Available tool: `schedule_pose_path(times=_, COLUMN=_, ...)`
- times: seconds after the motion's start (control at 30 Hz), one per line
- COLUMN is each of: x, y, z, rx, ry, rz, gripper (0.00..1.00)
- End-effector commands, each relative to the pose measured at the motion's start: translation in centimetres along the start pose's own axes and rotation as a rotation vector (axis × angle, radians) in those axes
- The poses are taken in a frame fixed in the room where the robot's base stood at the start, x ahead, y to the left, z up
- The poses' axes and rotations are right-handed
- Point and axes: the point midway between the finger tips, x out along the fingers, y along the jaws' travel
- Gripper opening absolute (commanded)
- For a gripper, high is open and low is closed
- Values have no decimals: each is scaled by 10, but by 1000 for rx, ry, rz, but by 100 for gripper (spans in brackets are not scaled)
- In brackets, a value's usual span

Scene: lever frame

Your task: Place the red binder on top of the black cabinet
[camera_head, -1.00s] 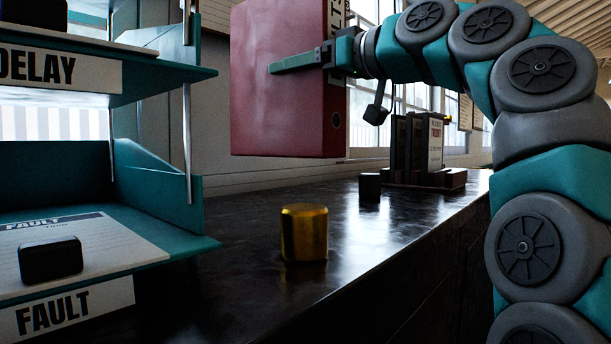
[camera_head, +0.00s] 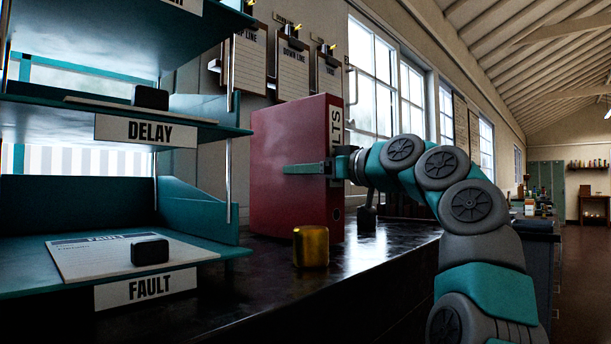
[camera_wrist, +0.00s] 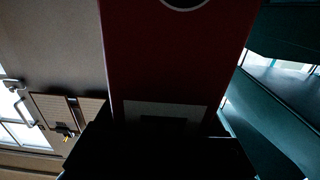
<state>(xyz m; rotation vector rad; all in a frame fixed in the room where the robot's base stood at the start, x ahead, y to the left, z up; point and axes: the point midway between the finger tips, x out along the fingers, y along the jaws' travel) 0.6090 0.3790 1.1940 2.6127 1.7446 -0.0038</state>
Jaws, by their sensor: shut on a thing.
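The red binder (camera_head: 290,205) stands upright in the head view, its spine lettering facing right. My gripper (camera_head: 290,169) is shut on it, with one finger lying across its broad face. The binder's lower edge is close to a dark glossy counter top (camera_head: 255,285); I cannot tell whether it touches. The counter has a dark front and may be the black cabinet; no other black cabinet is clear. In the wrist view the binder (camera_wrist: 175,60) fills the middle, with a pale label low on it. The fingertips are lost in shadow there.
A brass-coloured block (camera_head: 311,246) stands on the counter in front of the binder. A teal tiered tray rack (camera_head: 195,200) with DELAY and FAULT labels is close on the left. Clipboards (camera_head: 293,70) hang on the wall behind. A small dark object (camera_head: 366,220) sits right of the binder.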

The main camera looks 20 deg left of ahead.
Motion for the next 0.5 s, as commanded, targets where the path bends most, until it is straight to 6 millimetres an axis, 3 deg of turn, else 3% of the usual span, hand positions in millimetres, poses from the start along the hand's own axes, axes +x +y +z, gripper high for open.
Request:
schedule_pose_path(times=0.4, x=0, y=1, z=4, rx=-2, ry=4, rz=0, gripper=0)
schedule_pose_path(times=0.43, x=0, y=1, z=4, rx=-2, ry=3, rz=0, gripper=75)
schedule_pose_path(times=0.5, x=0, y=1, z=3, rx=-2, ry=3, rz=0, gripper=82)
